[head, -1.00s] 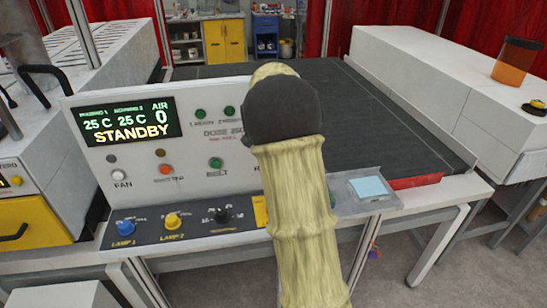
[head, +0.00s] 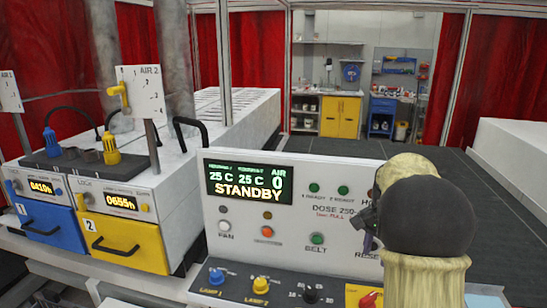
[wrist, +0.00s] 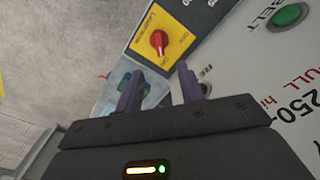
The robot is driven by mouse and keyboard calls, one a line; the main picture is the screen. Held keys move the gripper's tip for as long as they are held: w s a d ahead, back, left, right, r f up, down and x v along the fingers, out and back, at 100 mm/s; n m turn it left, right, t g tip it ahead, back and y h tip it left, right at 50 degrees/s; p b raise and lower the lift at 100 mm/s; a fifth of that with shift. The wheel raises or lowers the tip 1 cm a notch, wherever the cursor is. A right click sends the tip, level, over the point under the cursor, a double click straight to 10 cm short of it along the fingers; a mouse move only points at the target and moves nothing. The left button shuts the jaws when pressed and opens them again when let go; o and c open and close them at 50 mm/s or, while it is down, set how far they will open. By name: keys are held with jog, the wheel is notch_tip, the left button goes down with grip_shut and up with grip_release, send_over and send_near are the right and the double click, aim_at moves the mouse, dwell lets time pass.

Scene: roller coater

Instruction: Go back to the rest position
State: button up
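My arm, in a pale yellow sleeve with a dark rounded wrist, stands at the right of the head view, in front of the control panel (head: 290,200). My gripper (head: 368,225) shows only partly there, as dark purple fingers beside the panel's right part. In the wrist view the two purple fingers of my gripper (wrist: 158,78) are apart with nothing between them. Beyond the fingertips is a red rotary knob (wrist: 157,40) on a yellow plate, and the green BELT button (wrist: 289,16) is at the upper right. I see no contact with the panel.
The panel display (head: 248,183) reads STANDBY. A blue drawer unit (head: 45,240) and a yellow drawer unit (head: 125,240) stand at the left, with hoses above. The dark belt (head: 340,148) runs behind the panel. A yellow cabinet (head: 340,117) stands at the back.

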jog(key=s+a+f+n+t, duration=0.1)
jog(key=s+a+f+n, duration=0.3)
jog(key=s+a, duration=0.3)
jog(key=s+a+f+n+t, duration=0.1)
jog(key=s+a+f+n, duration=0.4)
jog(key=s, duration=0.6)
jog(key=shift+s+a+n, duration=0.25)
jog(key=shift+a+n, duration=0.9)
jog(key=shift+n, duration=0.05)
jog(key=shift+r, duration=0.1)
